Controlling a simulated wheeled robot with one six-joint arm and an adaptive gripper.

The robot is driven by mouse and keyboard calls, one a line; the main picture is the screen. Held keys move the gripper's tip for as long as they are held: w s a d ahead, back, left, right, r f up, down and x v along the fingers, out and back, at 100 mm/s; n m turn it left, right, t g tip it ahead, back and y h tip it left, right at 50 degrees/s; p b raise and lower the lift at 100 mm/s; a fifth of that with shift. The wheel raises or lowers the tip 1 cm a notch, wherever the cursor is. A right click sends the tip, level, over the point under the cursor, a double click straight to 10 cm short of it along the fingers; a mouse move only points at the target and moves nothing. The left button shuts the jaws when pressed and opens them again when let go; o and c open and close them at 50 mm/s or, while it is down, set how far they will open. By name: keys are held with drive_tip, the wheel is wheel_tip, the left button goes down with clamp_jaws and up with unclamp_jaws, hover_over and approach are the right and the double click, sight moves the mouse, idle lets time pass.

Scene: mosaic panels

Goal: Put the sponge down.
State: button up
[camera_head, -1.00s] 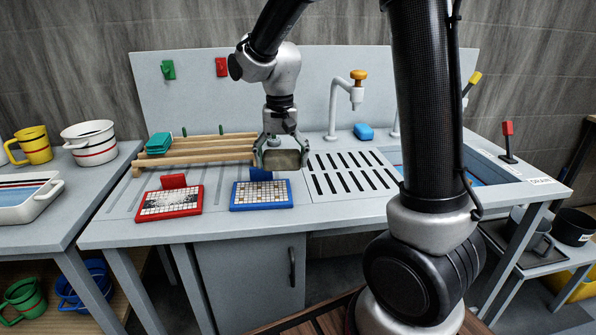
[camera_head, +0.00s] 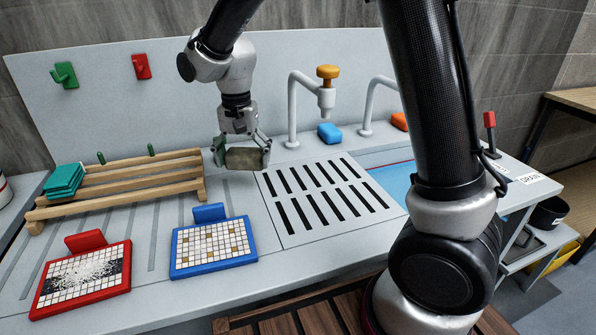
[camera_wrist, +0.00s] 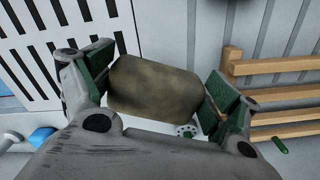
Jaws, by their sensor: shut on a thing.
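The sponge (camera_head: 245,158) is a dull brown-olive block. My gripper (camera_head: 241,157) is shut on it, one finger at each end, and holds it near the left edge of the slotted drain panel and right of the wooden rack. In the wrist view the sponge (camera_wrist: 155,88) sits between the green finger pads, with the drain panel to its left and the rack to its right. It appears to be above the counter; the exact gap cannot be told.
A wooden rack (camera_head: 120,190) holds teal pieces (camera_head: 64,180) at its left end. A red-framed mosaic panel (camera_head: 85,278) and a blue-framed one (camera_head: 213,246) lie in front. The slotted drain panel (camera_head: 325,200) is bare. A blue block (camera_head: 329,133) sits by the tap (camera_head: 294,110).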

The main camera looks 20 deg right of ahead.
approach(293, 184)
drive_tip(key=shift+f, duration=3)
drive_tip(key=shift+f, duration=0.15)
drive_tip(key=o, duration=0.7)
drive_tip(key=shift+o, duration=0.3)
wheel_tip(293, 184, up, 8)
